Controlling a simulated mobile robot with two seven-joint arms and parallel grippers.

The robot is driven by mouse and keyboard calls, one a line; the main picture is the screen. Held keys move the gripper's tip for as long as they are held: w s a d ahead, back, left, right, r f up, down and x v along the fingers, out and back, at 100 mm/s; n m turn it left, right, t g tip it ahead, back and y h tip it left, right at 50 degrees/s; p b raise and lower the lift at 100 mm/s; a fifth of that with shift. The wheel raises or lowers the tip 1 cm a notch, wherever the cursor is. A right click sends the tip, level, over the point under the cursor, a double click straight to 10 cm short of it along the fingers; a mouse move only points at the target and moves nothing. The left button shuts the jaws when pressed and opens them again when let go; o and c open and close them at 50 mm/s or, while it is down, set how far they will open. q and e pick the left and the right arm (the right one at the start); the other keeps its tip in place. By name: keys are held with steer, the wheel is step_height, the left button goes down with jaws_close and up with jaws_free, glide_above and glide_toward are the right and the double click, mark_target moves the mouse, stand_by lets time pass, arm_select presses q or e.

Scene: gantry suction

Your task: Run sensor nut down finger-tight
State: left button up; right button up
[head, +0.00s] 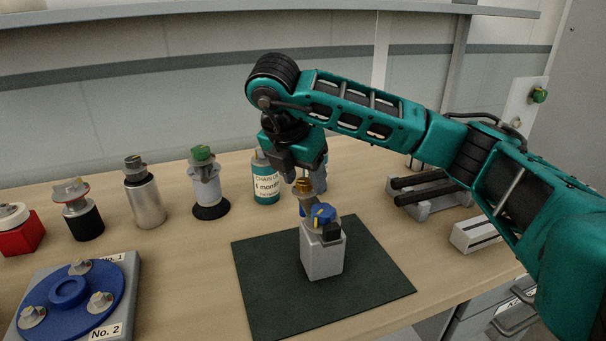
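A pale grey block (322,254) stands upright on a dark green mat (375,291). A blue part (322,213) with a yellow mark sits on top of the block, with a small black piece at its right front. A brass-coloured nut-like piece (303,187) is just above the blue part, on or over a grey stem. My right gripper (312,182) points down from above, right at the brass piece. One grey finger shows behind and to the right of it; the other is hidden, so I cannot tell whether it grips. My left gripper is out of view.
A blue disc fixture (68,289) stands at the front left. Behind it stand a red block (20,237), a black cylinder (84,224), a silver cylinder (146,202) and a green-topped unit (205,182). A chain oil bottle (266,186) is behind the block. Black bars on a rack (425,201) lie right.

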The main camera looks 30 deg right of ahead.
steer(key=shift+r, duration=0.35)
arm_select(q)
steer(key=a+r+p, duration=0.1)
steer(key=p, duration=0.1)
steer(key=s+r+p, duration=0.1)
steer(key=p, duration=0.1)
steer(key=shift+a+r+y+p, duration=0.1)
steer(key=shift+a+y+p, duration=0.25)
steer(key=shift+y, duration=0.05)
arm_select(e)
steer(key=v, duration=1.2)
steer(key=shift+a, duration=0.2)
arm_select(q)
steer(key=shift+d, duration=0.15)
arm_select(e)
steer(key=shift+s, duration=0.1)
